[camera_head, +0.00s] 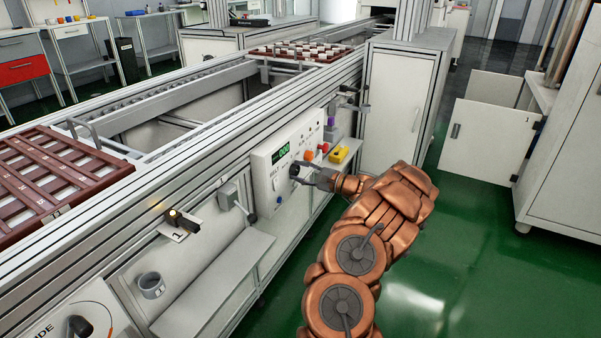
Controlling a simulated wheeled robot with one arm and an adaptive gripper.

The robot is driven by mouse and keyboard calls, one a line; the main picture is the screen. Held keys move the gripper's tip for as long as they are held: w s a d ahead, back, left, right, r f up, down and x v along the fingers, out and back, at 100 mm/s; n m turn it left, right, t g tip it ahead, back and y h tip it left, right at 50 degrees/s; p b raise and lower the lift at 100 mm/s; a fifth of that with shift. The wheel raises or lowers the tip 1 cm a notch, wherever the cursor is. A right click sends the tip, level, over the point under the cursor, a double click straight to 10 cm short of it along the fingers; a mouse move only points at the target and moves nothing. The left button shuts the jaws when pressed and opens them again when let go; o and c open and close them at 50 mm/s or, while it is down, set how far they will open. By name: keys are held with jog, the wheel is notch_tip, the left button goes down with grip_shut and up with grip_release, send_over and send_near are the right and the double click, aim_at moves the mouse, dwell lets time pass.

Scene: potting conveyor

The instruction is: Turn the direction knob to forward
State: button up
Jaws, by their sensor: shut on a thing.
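A white control panel (259,162) is mounted on the side of the conveyor, with a small green lit display (283,152) near its top. My copper-coloured arm reaches in from the lower right. My gripper (298,172) is at the panel's face, shut on a dark knob (294,170) below the display. The fingers cover most of the knob, so its pointer and the marks around it cannot be read. An orange-red button (309,155) and a yellow part (339,154) sit to the right of the gripper.
A brown slotted tray (118,170) lies on the conveyor at left, and another tray (300,47) is farther back. A grey shelf (215,290) juts out below the panel's left. A white cabinet (400,105) stands beyond it. Green floor (460,240) is clear at right.

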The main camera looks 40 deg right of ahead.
jog(key=shift+m+p, duration=0.3)
jog(key=shift+p, duration=0.15)
jog(key=m+p, duration=0.2)
jog(key=p, duration=0.1)
jog(key=shift+r+m+p, duration=0.15)
jog(key=shift+m+p, duration=0.15)
jog(key=shift+p, duration=0.05)
jog(key=m+p, duration=0.3)
jog(key=m, duration=0.1)
jog(key=m+p, duration=0.1)
jog(key=m, duration=0.2)
jog(key=m+p, duration=0.1)
jog(key=m, duration=0.1)
jog(key=shift+f+m, duration=0.2)
jog(key=shift+m, duration=0.2)
jog(key=m+p, duration=0.1)
jog(key=m, duration=0.3)
jog(key=shift+a+m, duration=0.1)
jog(key=shift+m, duration=0.3)
jog(key=o, duration=1.1)
jog(key=shift+o, duration=0.2)
jog(key=shift+s, duration=0.1)
